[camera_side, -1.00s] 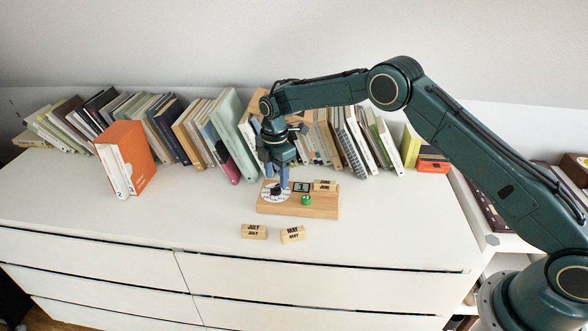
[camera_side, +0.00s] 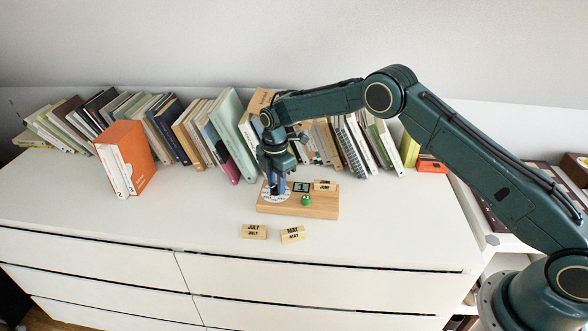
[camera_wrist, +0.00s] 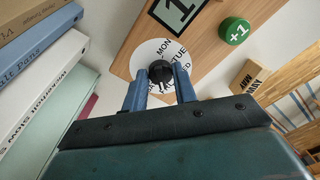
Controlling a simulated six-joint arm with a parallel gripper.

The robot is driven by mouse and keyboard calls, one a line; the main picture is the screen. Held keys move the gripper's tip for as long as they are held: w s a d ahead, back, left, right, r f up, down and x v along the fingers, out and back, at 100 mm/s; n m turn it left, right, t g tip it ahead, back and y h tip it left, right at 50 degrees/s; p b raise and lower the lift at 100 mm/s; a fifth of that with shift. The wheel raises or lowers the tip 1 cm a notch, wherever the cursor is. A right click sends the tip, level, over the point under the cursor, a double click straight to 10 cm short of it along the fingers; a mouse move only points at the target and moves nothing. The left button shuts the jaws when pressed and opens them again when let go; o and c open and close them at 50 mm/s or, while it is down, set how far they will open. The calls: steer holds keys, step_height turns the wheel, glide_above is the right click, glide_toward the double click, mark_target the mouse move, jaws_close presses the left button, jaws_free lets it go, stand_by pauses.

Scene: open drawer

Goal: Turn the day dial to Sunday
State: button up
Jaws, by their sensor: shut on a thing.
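The day dial (camera_side: 265,196) is a white disc with day names, on the left of a wooden calendar board (camera_side: 316,207). In the wrist view the dial (camera_wrist: 146,50) shows "MON" and part of "TUE" around a black centre knob (camera_wrist: 160,72). My gripper (camera_side: 277,188) is over the dial, pointing down. In the wrist view my gripper (camera_wrist: 161,80) has its two blue fingers on either side of the knob, shut on it. The lower part of the dial is hidden by the fingers, and I cannot read Sunday.
On the board are a date window (camera_wrist: 178,10) showing "1", a green "+1" button (camera_wrist: 236,31) and a June block (camera_side: 324,185). Books (camera_side: 183,135) line the back. The white top (camera_side: 190,210) is clear at left.

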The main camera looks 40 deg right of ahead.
steer(key=shift+m, duration=0.3)
steer(key=m, duration=0.3)
steer(key=shift+s, duration=0.1)
steer(key=m, duration=0.8)
steer(key=shift+s+m, duration=0.1)
steer(key=shift+m, duration=0.2)
steer(key=shift+a+m, duration=0.15)
steer(key=shift+m, duration=1.75)
steer(key=o, duration=0.9)
steer(key=shift+o, duration=0.2)
